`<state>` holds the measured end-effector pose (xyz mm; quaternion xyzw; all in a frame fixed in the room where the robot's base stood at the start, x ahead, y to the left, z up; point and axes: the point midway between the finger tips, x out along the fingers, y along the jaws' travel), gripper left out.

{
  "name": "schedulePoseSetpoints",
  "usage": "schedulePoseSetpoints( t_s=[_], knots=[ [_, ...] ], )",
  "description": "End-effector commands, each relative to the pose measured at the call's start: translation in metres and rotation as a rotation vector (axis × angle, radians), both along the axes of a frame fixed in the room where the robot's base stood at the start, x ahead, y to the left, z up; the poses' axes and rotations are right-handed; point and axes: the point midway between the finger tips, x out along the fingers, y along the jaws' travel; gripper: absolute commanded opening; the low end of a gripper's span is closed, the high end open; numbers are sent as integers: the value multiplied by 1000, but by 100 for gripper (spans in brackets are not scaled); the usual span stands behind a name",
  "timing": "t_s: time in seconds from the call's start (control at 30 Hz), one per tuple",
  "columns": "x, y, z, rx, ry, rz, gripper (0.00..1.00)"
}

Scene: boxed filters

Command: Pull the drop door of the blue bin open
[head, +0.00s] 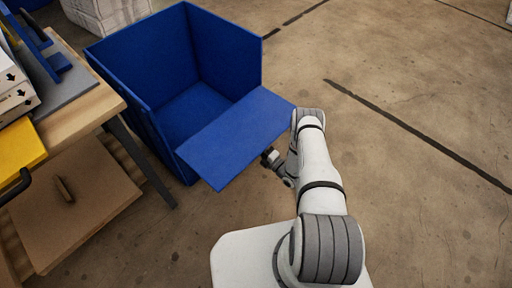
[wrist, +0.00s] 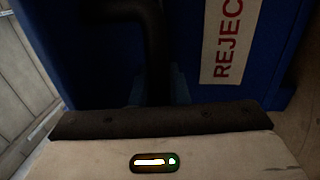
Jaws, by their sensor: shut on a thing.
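The blue bin (head: 155,125) stands on the floor at the left of the head view, open at the top. Its drop door (head: 235,137) is folded down and out towards me, close to level, so the inside of the bin shows. My gripper (head: 268,158) is at the door's outer side, partly hidden beneath its edge. In the wrist view, a dark bar handle (wrist: 153,48) stands out before the blue door face, right at my gripper. The gripper is shut on this handle; its fingertips are hard to make out in the dark.
A wooden bench (head: 85,118) with boxes and a yellow item (head: 22,147) stands close at the bin's left. A brown panel (head: 75,212) is below it. A white label with red letters (wrist: 226,42) is on the blue face. The floor at right is clear.

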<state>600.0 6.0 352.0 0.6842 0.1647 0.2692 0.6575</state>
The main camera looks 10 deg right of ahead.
Motion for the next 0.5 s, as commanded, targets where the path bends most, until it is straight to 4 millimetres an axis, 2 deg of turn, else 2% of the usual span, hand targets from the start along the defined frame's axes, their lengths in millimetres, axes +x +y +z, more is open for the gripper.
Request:
schedulePoseSetpoints(
  t_s=[0.33,0.5],
  knots=[
    [0,1,0,0,2,1,0],
    [0,0,17,-25,35,1,0]
  ],
)
